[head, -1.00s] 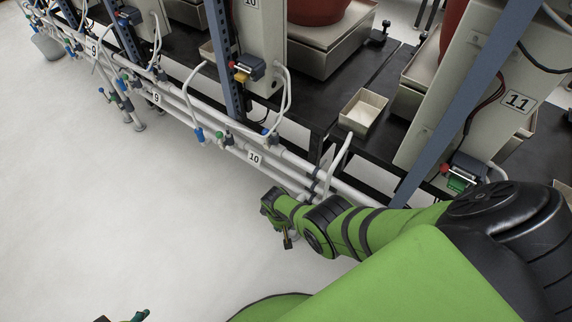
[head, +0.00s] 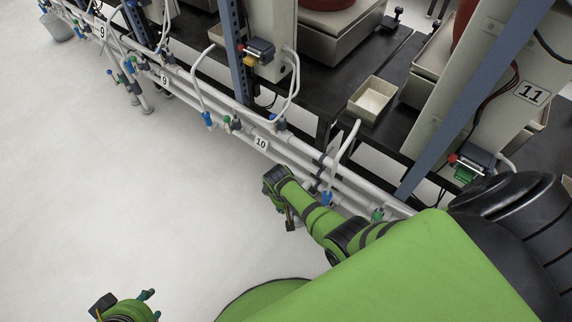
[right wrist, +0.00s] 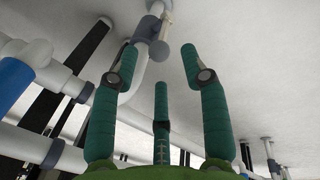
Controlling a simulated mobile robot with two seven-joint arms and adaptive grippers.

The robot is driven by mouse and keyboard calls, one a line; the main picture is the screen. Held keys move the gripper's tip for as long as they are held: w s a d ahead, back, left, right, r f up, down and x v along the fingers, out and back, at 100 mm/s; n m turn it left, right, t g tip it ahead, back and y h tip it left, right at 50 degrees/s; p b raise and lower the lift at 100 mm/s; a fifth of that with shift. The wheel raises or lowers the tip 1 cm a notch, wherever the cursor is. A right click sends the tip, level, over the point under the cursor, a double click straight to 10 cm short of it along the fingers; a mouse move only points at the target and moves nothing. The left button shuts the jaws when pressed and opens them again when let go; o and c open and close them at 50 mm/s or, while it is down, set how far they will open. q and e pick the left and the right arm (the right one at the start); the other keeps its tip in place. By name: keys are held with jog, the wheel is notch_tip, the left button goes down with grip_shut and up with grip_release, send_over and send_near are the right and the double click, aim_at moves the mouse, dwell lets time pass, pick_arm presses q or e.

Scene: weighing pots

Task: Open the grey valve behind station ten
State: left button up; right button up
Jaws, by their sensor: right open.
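My right gripper (right wrist: 160,62) is open, its teal fingers spread and nothing between them. Beyond its fingertips in the right wrist view is a grey pipe fitting with a rounded grey end (right wrist: 159,50) and a pale lever-like piece (right wrist: 167,24); I cannot tell if this is the grey valve. In the head view my right arm reaches down beside the pipes near the "10" label (head: 261,142), and its fingers are hidden. A small dark handle (head: 236,124) sits beside a green one (head: 227,121) left of that label. My left gripper (head: 153,305) is open and empty over the floor.
White pipes with blue valves (head: 208,119) run along the bench's back. Blue-grey posts (head: 233,50) and the station 11 cabinet (head: 470,110) stand beyond. A beige tray (head: 371,99) lies on the black bench.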

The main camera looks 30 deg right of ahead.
notch_tip(320, 180, up, 7)
jog(key=a, duration=0.1)
jog(key=shift+s+a, duration=0.2)
jog(key=shift+s, duration=0.1)
dwell(0.4)
jog(key=shift+s, duration=0.1)
